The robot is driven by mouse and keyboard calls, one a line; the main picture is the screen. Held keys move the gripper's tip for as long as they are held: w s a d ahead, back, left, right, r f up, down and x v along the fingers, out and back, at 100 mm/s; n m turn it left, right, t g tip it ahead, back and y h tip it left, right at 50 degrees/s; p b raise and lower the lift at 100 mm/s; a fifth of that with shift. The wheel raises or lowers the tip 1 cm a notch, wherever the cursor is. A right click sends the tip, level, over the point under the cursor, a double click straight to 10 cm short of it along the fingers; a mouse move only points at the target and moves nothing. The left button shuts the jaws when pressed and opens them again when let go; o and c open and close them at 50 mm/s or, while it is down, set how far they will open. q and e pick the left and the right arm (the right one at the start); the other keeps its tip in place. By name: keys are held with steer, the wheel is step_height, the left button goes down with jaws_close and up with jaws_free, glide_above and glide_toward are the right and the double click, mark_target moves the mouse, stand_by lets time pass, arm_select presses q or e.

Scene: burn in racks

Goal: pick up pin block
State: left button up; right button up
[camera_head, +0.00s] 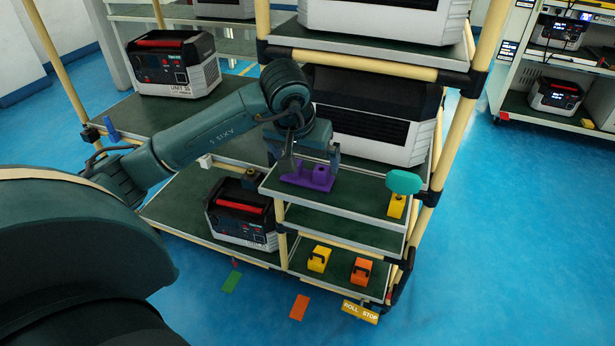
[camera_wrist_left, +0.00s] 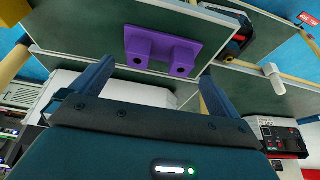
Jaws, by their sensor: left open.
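The pin block, a purple plate with two short posts (camera_head: 322,179), lies on the green top shelf of the small rack section. It also shows in the left wrist view (camera_wrist_left: 147,42), with its posts facing the camera, beyond the fingertips and between their lines. My left gripper (camera_head: 311,160) is over the block from behind. In the left wrist view the gripper (camera_wrist_left: 155,80) has its two fingers wide apart, with nothing held between them. Whether a finger touches the block cannot be told. My right gripper is not in view.
A yellow block (camera_head: 396,206) with a teal oval top (camera_head: 404,181) stands on the same shelf, to the right. A large grey unit (camera_head: 362,116) sits behind. Yellow (camera_head: 319,260) and orange (camera_head: 361,271) blocks sit on the lower shelf. Rack posts (camera_head: 456,130) stand close by.

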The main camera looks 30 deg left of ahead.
mark_target(307, 173)
arm_select(q)
steer(key=x, duration=0.2)
steer(key=shift+w+f, duration=0.15)
steer(key=shift+f, duration=0.1)
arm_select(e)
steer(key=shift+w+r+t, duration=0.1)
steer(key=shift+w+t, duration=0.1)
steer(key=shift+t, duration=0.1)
arm_select(q)
steer(key=shift+c, duration=0.6)
